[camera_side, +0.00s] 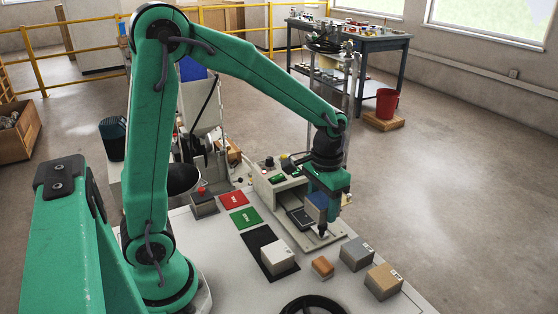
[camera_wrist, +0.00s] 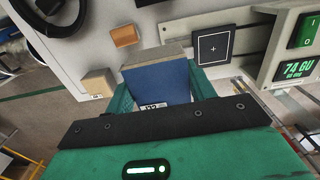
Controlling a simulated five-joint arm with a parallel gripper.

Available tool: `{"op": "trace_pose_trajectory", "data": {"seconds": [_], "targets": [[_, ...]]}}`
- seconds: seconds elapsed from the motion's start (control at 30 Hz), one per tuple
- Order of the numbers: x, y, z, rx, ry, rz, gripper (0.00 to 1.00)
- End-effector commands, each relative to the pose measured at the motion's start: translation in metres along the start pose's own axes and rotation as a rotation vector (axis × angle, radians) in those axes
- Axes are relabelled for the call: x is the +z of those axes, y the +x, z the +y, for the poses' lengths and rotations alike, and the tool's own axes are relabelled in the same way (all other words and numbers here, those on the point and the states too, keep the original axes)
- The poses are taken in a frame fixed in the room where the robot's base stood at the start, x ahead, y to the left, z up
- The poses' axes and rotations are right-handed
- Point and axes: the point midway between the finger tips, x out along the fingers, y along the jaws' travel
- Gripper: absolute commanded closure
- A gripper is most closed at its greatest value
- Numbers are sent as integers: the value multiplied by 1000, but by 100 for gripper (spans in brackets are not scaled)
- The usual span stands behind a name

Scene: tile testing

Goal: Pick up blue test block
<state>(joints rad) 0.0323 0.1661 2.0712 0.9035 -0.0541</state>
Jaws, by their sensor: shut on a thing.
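The blue test block (camera_wrist: 156,82) is between the two green jaws of my gripper (camera_wrist: 160,95) in the wrist view, its blue face filling the gap, with a small printed label at its near edge. In the side view the blue block (camera_side: 316,206) shows at the left side of my gripper (camera_side: 322,222), partly covered by it. My gripper is shut on the block and points down beside the pale testing machine (camera_side: 275,190). The block appears raised above the tabletop; the exact gap is hard to tell.
A white block (camera_side: 279,256) on a black mat, an orange block (camera_side: 322,266), a grey block (camera_side: 357,253) and a tan block (camera_side: 383,281) stand near the front. Red (camera_side: 233,199) and green (camera_side: 245,218) pads lie left. A black handwheel (camera_side: 312,306) is at the front edge.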

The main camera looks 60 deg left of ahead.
Motion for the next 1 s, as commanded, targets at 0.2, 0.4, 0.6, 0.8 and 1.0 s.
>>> {"op": "trace_pose_trajectory", "data": {"seconds": [0.2,0.4,0.6,0.8,1.0], "targets": [[3,-5,7,0,-1,0,80],[3,-5,8,0,-1,0,80],[3,-5,8,0,0,1,80],[2,-6,8,0,0,1,80],[2,-21,8,0,0,4,80]]}}
